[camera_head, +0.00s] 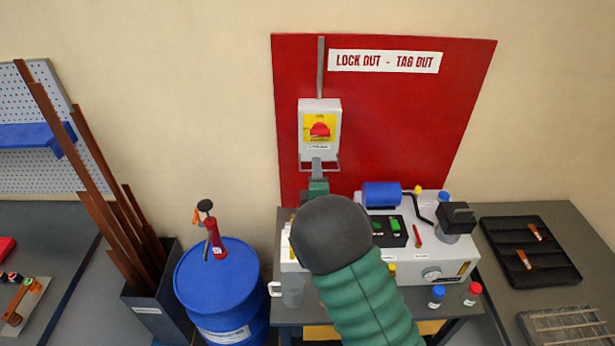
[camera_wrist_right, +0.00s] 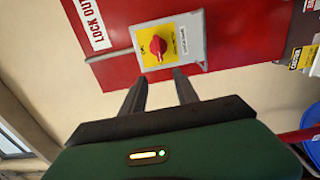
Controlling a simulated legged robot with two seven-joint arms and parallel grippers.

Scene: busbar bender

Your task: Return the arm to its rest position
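My right arm, with a dark round joint and a green ribbed sleeve, reaches up from the bottom centre in the head view. My right gripper (camera_head: 317,170) is just below the grey switch box (camera_head: 307,145) with its red rotary knob (camera_head: 320,130) on a yellow plate. In the right wrist view the gripper (camera_wrist_right: 160,80) shows two dark fingers spread apart with nothing between them. The red knob (camera_wrist_right: 158,45) is beyond the fingertips. The arm hides part of the bench machine (camera_head: 455,268). My left gripper is not in view.
A red lockout board (camera_head: 400,120) backs the switch box. A blue drum (camera_head: 217,300) and a bin of brown bars (camera_head: 155,310) stand left. A black tray (camera_head: 550,265) lies right. A mug (camera_head: 292,290) and small bottles (camera_head: 437,297) stand close to my arm.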

